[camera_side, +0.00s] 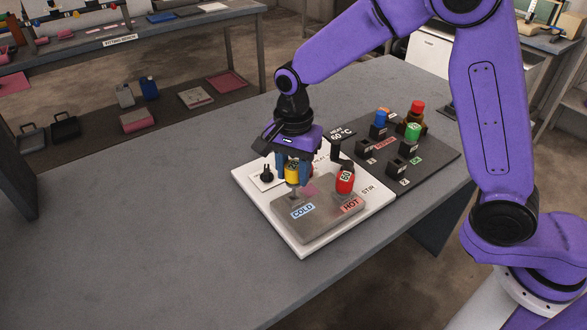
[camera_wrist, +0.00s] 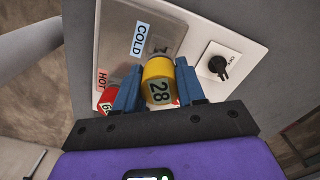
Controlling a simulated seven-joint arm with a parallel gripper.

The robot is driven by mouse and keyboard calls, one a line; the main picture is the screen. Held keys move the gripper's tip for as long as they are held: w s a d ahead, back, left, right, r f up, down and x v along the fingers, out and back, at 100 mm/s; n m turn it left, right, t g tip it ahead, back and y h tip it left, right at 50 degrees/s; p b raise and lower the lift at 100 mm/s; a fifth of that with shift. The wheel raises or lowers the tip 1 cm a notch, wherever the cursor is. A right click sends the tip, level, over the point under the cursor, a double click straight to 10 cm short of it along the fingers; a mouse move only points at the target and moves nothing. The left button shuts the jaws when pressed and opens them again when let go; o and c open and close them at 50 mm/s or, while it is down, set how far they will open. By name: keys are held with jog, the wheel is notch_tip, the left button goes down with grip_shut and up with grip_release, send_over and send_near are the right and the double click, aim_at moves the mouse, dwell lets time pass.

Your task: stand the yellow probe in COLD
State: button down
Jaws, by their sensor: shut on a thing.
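My gripper (camera_side: 293,179) is shut on the yellow probe (camera_side: 292,171), marked 28 in the wrist view (camera_wrist: 158,86). The blue fingers grip it from both sides. It appears over the back left of the grey metal block (camera_side: 322,226), behind the COLD label (camera_side: 303,211). Whether its lower end is above the block or touching it cannot be told; the COLD hole is not clearly seen. A red probe (camera_side: 345,179) stands upright at the HOT side, behind the HOT label (camera_side: 351,204). In the wrist view the red probe (camera_wrist: 106,104) is partly hidden by a finger.
The block sits on a white base plate (camera_side: 303,248) with a black knob (camera_side: 267,174) and a black 60 °C display (camera_side: 341,135). To the right, a dark board (camera_side: 436,155) carries black sockets and blue, green and red-topped pieces. The table's left side (camera_side: 150,210) is clear.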

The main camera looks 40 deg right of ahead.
aim_at(294, 183)
jog(key=shift+f, duration=0.35)
jog(key=shift+f, duration=1.6)
jog(key=c, duration=0.6)
grip_release()
jog(key=shift+r, duration=2.55)
